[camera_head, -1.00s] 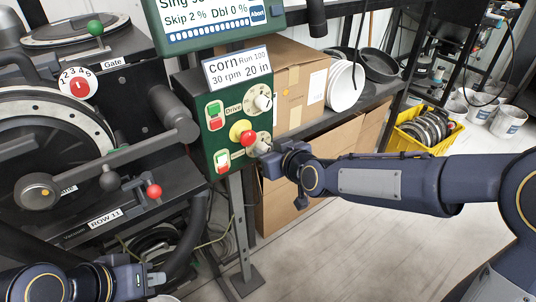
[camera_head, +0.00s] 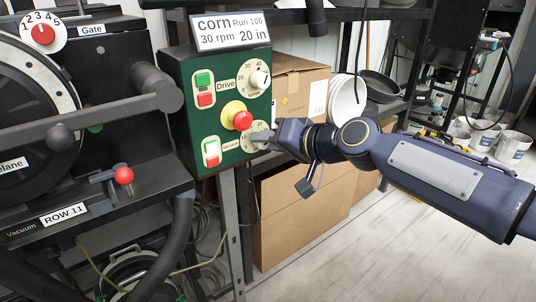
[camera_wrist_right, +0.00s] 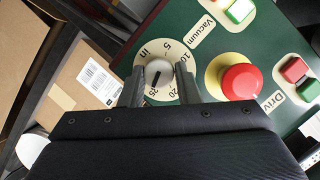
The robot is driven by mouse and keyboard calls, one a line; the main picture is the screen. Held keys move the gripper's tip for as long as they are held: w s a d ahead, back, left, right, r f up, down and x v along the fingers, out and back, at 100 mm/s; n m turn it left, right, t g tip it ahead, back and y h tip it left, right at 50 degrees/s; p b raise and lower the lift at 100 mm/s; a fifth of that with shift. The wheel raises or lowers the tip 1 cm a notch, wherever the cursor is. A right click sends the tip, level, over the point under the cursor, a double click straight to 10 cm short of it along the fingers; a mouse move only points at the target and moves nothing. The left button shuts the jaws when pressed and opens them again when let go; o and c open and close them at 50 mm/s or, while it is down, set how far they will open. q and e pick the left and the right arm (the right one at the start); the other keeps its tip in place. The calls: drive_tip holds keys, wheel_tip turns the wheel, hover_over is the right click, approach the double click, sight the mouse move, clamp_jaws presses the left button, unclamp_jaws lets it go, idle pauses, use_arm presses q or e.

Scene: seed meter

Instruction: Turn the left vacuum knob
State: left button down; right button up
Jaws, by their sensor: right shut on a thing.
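The vacuum knob is a pale round knob with a dark pointer line; it shows in the right wrist view (camera_wrist_right: 159,72), on a cream dial (camera_wrist_right: 144,54) marked in inches. Its pointer points down toward the 25 side of the dial. My right gripper (camera_wrist_right: 160,80) is shut on the knob, one finger on each side. In the head view, my right gripper (camera_head: 267,143) reaches the dial (camera_head: 258,134) low on the green panel (camera_head: 175,75) from the right and mostly hides the knob. My left gripper is not in view.
A red emergency button (camera_head: 243,121) on a yellow base sits close beside the gripper. The drive knob (camera_head: 259,79) is above, and green and red push buttons are at the left. Cardboard boxes (camera_head: 300,215) stand behind the panel. A red-tipped lever (camera_head: 124,176) is on the machine at left.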

drive_tip(key=shift+f+b, duration=0.1)
drive_tip(key=shift+b, duration=0.2)
drive_tip(key=shift+m, duration=0.3)
drive_tip(key=o, duration=1)
drive_tip(key=shift+c, duration=0.2)
drive_tip(key=shift+d, duration=0.1)
drive_tip(key=b+v, duration=0.1)
drive_tip(key=v, duration=0.6)
drive_tip(key=shift+s+d, duration=0.15)
drive_tip(key=shift+d, duration=0.15)
